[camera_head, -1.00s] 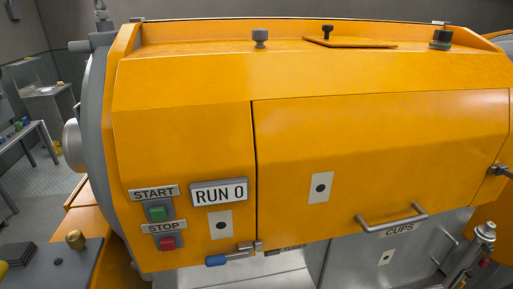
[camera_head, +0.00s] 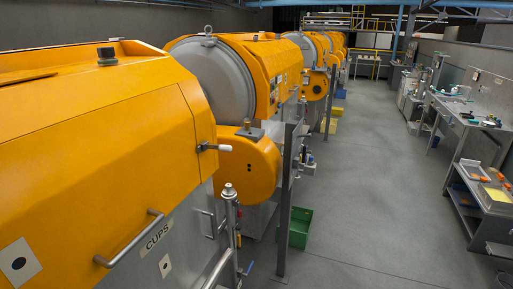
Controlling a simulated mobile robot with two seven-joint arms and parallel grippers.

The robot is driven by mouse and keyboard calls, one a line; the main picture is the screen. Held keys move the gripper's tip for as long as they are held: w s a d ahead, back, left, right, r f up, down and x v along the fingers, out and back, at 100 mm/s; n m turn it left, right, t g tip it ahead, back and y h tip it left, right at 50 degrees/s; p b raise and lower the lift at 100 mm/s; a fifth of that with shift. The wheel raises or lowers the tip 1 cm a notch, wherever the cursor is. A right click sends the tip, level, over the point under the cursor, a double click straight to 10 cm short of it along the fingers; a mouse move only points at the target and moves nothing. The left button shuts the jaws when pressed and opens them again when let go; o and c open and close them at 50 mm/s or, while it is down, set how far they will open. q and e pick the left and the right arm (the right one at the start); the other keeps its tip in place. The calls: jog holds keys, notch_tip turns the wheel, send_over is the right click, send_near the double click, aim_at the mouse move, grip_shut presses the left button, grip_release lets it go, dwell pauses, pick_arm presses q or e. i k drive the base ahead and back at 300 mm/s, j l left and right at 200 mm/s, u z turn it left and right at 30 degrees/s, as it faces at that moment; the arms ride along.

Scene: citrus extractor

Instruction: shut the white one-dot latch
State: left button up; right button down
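A latch with a white handle (camera_head: 223,148) sits at the right end of the near orange cover (camera_head: 100,150). Its metal bracket is on the cover's edge and the handle sticks out to the right. Any dot on it is too small to make out. A white plate with one black dot (camera_head: 18,262) is on the cover's front at lower left. Neither of my grippers is in view.
A bar handle (camera_head: 130,240) is above the CUPS label. A metal post (camera_head: 230,225) with pipes and a tall grey upright (camera_head: 287,200) stand right of the machine. A green crate (camera_head: 297,228) is on the floor. The grey aisle (camera_head: 370,200) is open; benches line the right.

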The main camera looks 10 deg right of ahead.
aim_at(222, 147)
jog(key=i+l+u, duration=0.25)
jog(key=i+l, duration=0.2)
jog(key=i+l+u, duration=0.25)
jog(key=i+l, duration=0.3)
jog(key=i+l+u, duration=0.25)
jog(key=i+l, duration=0.25)
jog(key=l, duration=0.15)
